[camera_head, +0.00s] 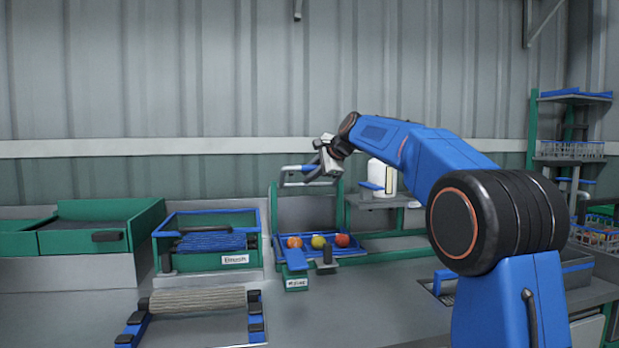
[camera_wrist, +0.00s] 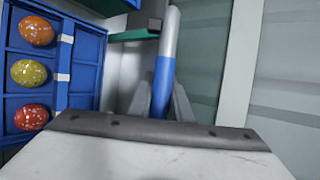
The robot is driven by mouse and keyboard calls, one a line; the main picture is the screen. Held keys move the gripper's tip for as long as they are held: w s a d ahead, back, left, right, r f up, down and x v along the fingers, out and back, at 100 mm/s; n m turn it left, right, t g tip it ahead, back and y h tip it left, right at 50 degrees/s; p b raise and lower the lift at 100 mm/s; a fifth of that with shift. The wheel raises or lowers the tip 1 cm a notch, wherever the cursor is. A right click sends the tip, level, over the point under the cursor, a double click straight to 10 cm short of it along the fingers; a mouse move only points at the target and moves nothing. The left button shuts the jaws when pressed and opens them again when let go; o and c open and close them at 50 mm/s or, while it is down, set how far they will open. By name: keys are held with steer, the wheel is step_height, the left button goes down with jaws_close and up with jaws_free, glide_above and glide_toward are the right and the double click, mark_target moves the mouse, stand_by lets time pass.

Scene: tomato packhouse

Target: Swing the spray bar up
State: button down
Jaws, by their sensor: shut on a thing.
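The spray bar (camera_head: 297,168) is a light grey bar with a blue section, raised above the rinse station's blue tray (camera_head: 307,253). It shows in the wrist view as a silver and blue rod (camera_wrist: 165,65). My gripper (camera_head: 325,158) is at the bar, above the tray. In the wrist view its fingers (camera_wrist: 162,103) stand on both sides of the blue section and are shut on it. The exact contact is partly hidden by the gripper body. An orange, a yellow and a red tomato lie in the tray and show in the wrist view.
A green bin labelled "Brush" (camera_head: 235,260) stands left of the tray, with a roller (camera_head: 197,300) in front. A white container (camera_head: 381,176) sits on a shelf close behind my arm. The corrugated wall is behind. Crates on a rack (camera_head: 584,150) stand at right.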

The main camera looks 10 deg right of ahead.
steer(key=shift+w+r+g, duration=0.4)
steer(key=shift+g, duration=0.2)
steer(key=shift+w+r, duration=0.35)
stand_by(1.3)
steer(key=c, duration=1.6)
jaws_free()
steer(key=shift+c, duration=0.2)
steer(key=v, duration=1.7)
steer(key=shift+r, duration=0.2)
steer(key=shift+s, duration=0.1)
